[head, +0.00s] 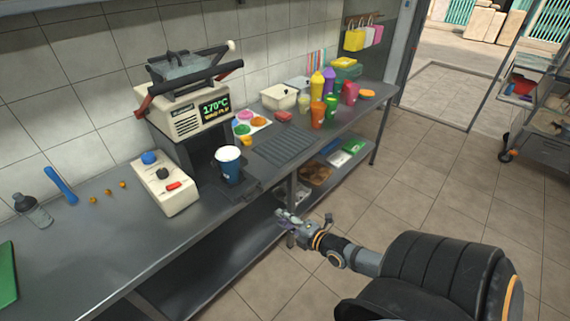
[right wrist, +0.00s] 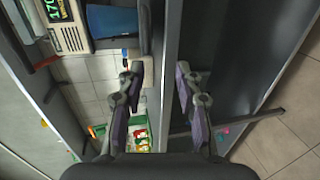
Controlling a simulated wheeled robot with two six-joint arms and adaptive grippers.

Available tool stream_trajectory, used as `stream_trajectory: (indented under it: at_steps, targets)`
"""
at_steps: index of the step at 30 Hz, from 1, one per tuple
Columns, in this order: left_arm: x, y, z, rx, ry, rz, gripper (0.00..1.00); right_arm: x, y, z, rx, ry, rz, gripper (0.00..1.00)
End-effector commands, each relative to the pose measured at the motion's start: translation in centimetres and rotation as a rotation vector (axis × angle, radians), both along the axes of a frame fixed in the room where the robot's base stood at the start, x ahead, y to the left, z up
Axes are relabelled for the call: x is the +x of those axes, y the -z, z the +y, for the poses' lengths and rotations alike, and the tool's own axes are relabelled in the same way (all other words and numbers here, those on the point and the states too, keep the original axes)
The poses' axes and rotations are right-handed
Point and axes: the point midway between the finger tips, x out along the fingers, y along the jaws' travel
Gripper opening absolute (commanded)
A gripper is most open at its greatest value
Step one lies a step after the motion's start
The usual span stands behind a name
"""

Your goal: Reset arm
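My right gripper (head: 286,222) reaches in from the lower right of the head view, in front of the counter's front edge and near the lower shelf. In the right wrist view its two fingers (right wrist: 162,88) stand apart with nothing held between them. The press machine (head: 190,115) stands on the counter with a lit display reading 170°C. A blue cup (head: 229,164) with a white top stands below the machine's front, apart from the gripper. My left gripper is not in view.
A control box (head: 164,187) with blue, black and red knobs sits on the steel counter (head: 110,240). Colourful bottles and cups (head: 325,95) stand at the far end. A lower shelf (head: 225,262) runs under the counter. The tiled floor (head: 440,180) at right is largely clear.

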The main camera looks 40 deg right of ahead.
Motion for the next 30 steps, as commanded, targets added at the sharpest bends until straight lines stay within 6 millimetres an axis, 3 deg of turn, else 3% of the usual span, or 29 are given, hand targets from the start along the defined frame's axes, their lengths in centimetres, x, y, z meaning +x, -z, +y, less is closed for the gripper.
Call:
stream_trajectory:
  at_steps: [17, 20, 23, 25, 27, 30]
  targets:
    - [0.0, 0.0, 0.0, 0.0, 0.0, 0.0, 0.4, -0.2, 0.0, 0.0, 0.0, 0.001, -0.001, 0.35]
    - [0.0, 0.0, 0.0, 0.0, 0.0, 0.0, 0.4, -0.5, 1.1, -0.5, 0.023, 0.021, 0.023, 0.35]
    - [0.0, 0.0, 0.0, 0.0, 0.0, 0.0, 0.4, -1.9, 5.5, -2.3, 0.115, 0.103, 0.117, 0.35]
    - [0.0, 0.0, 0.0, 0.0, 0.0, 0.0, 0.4, -3.9, 10.5, -3.7, 0.225, 0.203, 0.223, 0.35]
    - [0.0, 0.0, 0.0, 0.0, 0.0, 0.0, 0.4, -6.9, 16.0, -4.5, 0.354, 0.327, 0.342, 0.35]
    - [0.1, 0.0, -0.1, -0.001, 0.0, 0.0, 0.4, -12.0, 23.4, -4.1, 0.538, 0.519, 0.501, 0.35]
